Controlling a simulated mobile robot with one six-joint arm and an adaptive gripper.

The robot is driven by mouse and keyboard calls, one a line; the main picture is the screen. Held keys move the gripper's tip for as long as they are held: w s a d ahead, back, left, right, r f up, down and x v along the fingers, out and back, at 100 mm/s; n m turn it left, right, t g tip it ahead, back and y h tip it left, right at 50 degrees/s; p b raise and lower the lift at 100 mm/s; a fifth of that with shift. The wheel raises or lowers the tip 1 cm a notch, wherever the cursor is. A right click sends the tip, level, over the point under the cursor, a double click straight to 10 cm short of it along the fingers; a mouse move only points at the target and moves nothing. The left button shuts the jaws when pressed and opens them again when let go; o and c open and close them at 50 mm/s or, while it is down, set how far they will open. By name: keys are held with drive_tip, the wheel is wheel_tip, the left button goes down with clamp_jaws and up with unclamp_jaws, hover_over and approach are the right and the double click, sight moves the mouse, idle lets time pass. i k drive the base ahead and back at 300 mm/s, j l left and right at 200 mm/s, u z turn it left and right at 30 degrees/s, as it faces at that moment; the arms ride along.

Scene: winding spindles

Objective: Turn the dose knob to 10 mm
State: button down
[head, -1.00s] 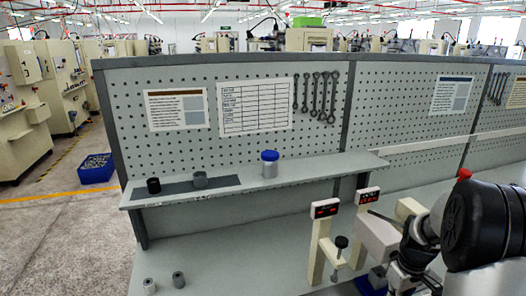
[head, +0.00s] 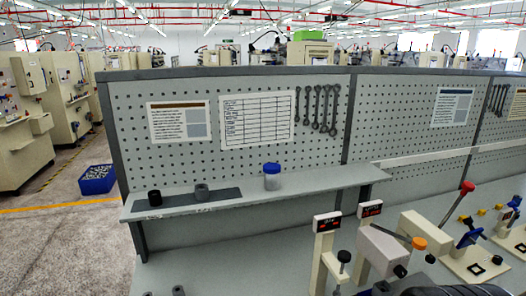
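A cream stand with a small red-digit display (head: 327,222) and a black knob (head: 344,257) on its arm stands on the bench at lower right. Beside it is a cream fixture (head: 384,252) with a second red-digit display (head: 370,209), a dark lever and an orange knob (head: 418,243). I cannot tell which knob is the dose knob, and no scale or digits are readable. Dark parts of my arm show only along the bottom edge at right. My gripper's fingertips are not visible.
Another cream fixture (head: 470,262) with a red-knobbed lever (head: 467,187) stands at right. A pegboard (head: 170,165) rises behind.

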sight(399, 271)
drive_tip(key=z, duration=0.85)
